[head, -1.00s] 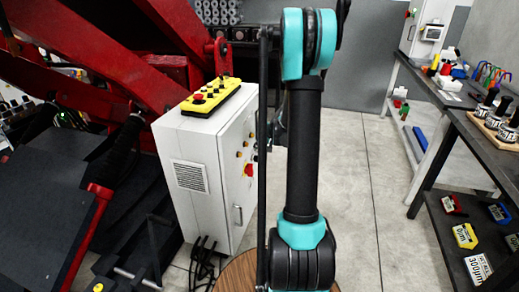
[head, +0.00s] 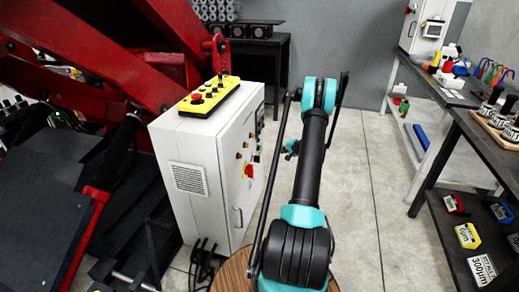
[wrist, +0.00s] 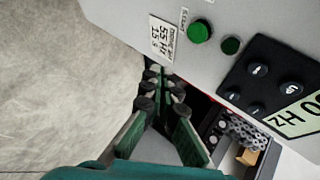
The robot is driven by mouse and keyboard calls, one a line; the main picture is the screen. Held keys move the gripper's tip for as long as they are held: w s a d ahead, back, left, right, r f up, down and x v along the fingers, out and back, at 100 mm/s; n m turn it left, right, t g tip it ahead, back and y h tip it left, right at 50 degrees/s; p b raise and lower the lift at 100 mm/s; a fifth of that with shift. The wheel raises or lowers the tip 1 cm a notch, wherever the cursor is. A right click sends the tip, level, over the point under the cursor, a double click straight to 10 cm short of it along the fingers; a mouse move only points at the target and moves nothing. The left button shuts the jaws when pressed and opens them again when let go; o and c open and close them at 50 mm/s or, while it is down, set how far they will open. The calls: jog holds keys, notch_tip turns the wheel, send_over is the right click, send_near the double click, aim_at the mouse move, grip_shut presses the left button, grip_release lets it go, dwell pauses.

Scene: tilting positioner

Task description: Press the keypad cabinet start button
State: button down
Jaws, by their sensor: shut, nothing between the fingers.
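The keypad cabinet (head: 195,150) is a white box standing left of my arm in the head view; its control side is seen at a steep angle. In the wrist view its panel (wrist: 120,15) fills the upper part. A bright green round button (wrist: 199,32) sits there beside a small label, with a darker green round part (wrist: 230,45) next to it. A black keypad (wrist: 268,78) with several round keys and a display reading "0 Hz" (wrist: 295,118) are to the right. My gripper (wrist: 163,80) is shut and empty, its tips below the green button in the picture, apparently apart from it.
A yellow control box (head: 210,97) with a red button lies on the cabinet top. A red rotary switch (head: 249,171) is on its control side. Red machinery (head: 90,50) stands left, a dark workbench (head: 480,140) right.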

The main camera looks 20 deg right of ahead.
jog(key=shift+w+d+f+m, duration=0.3)
jog(key=shift+d+f, duration=0.45)
jog(key=shift+f, duration=0.15)
jog(key=shift+a, duration=0.1)
jog(key=w+a, duration=0.5)
jog(key=a, duration=0.2)
jog(key=shift+a, duration=0.2)
dwell(1.2)
jog(key=shift+w+a, duration=0.2)
jog(key=shift+w+a, duration=0.25)
jog(key=shift+a, duration=0.15)
dwell(0.9)
jog(key=shift+d, duration=0.1)
jog(key=shift+s+d, duration=0.5)
jog(key=shift+d, duration=0.1)
